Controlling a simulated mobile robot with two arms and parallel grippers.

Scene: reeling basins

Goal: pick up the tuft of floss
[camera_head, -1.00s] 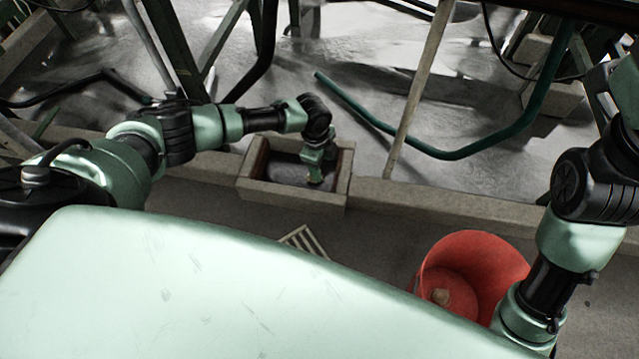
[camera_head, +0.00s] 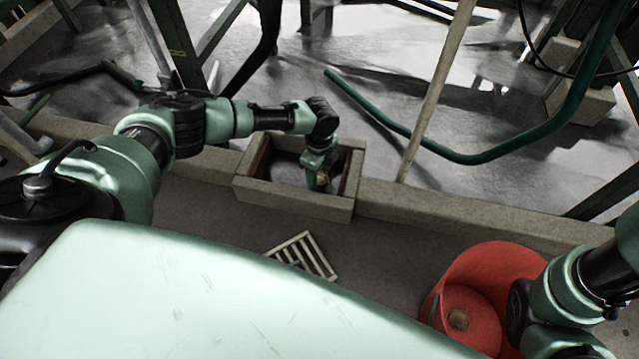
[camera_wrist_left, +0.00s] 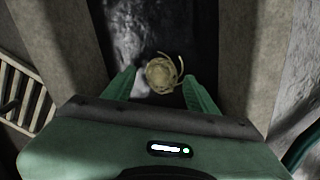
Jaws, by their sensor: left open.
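The tuft of floss (camera_wrist_left: 161,74) is a small, pale yellow, loosely coiled clump. In the left wrist view it lies between and just beyond the two green fingertips of my left gripper (camera_wrist_left: 158,88), which is open, with no clear contact. In the head view my left gripper (camera_head: 318,178) points down inside a rectangular stone basin (camera_head: 290,198), and a small yellowish bit of the tuft (camera_head: 323,178) shows beside its fingers. My right arm is at the right edge; its gripper is not visible.
The basin's stone walls stand close on both sides of my left gripper. A slatted grate (camera_head: 303,256) lies on the floor in front of the basin. A green hose or pipe (camera_head: 455,157) lies behind.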

